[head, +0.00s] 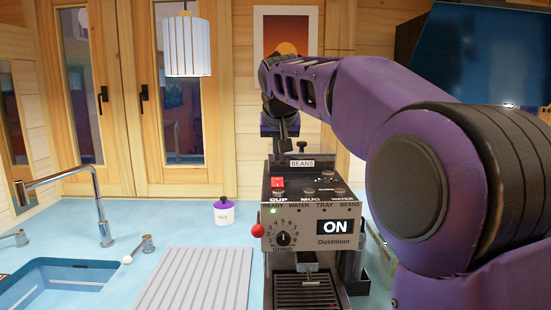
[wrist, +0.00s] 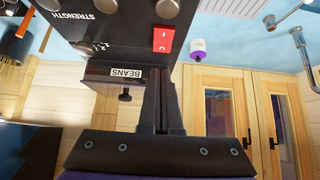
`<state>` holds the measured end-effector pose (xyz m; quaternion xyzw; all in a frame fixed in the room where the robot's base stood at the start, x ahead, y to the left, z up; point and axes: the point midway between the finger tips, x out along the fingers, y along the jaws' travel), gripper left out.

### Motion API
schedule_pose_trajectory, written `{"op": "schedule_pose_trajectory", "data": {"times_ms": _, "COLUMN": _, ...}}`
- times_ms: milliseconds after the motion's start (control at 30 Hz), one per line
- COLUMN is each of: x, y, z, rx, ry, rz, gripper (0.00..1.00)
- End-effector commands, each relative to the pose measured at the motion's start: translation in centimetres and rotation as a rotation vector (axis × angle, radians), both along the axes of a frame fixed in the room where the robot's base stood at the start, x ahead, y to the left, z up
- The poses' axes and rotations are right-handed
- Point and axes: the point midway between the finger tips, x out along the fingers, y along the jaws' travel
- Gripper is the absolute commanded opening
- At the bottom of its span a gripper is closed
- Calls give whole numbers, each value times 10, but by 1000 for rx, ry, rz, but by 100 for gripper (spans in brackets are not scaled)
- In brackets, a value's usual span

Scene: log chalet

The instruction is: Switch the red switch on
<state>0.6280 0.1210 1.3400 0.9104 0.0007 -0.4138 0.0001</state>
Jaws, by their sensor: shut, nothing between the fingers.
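The red switch (head: 277,183) sits on the top left of a dark coffee machine (head: 310,228), behind the "CUP" label. Its rocker also shows in the wrist view (wrist: 163,40), with white marks on it. The machine's front display (head: 335,227) reads "ON", and a small green light shows at the front's upper left. My gripper (head: 284,146) is shut and empty, above and behind the switch, near the "BEANS" part. In the wrist view the shut fingers (wrist: 160,78) point toward the switch with a gap. I cannot tell exactly how far apart they are.
The bean hopper (wrist: 116,76) stands beside the fingers. A red ball-tipped lever (head: 257,230) juts from the machine's left side. A white jar (head: 224,212), ribbed board (head: 197,281) and sink (head: 55,287) lie left. A white lamp (head: 187,45) hangs above.

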Motion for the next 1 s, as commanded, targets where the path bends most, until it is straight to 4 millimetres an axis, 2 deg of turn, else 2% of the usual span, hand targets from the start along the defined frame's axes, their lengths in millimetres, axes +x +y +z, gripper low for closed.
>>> {"op": "schedule_pose_trajectory", "data": {"times_ms": 33, "x": -12, "y": 1, "z": 6, "rx": 1, "ry": -3, "rz": 2, "gripper": 0}}
{"op": "schedule_pose_trajectory", "data": {"times_ms": 200, "x": -45, "y": 1, "z": 29, "rx": -1, "ry": -2, "rz": 2, "gripper": 0}}
{"op": "schedule_pose_trajectory", "data": {"times_ms": 400, "x": -69, "y": 1, "z": 47, "rx": -1, "ry": -1, "rz": 2, "gripper": 0}}
{"op": "schedule_pose_trajectory", "data": {"times_ms": 600, "x": -78, "y": 1, "z": 52, "rx": -1, "ry": 2, "rz": 2, "gripper": 0}}
{"op": "schedule_pose_trajectory", "data": {"times_ms": 900, "x": -78, "y": 1, "z": 52, "rx": -1, "ry": 2, "rz": 1, "gripper": 0}}
{"op": "schedule_pose_trajectory", "data": {"times_ms": 1000, "x": -78, "y": -6, "z": 48, "rx": -8, "ry": 8, "rz": -11, "gripper": 0}}
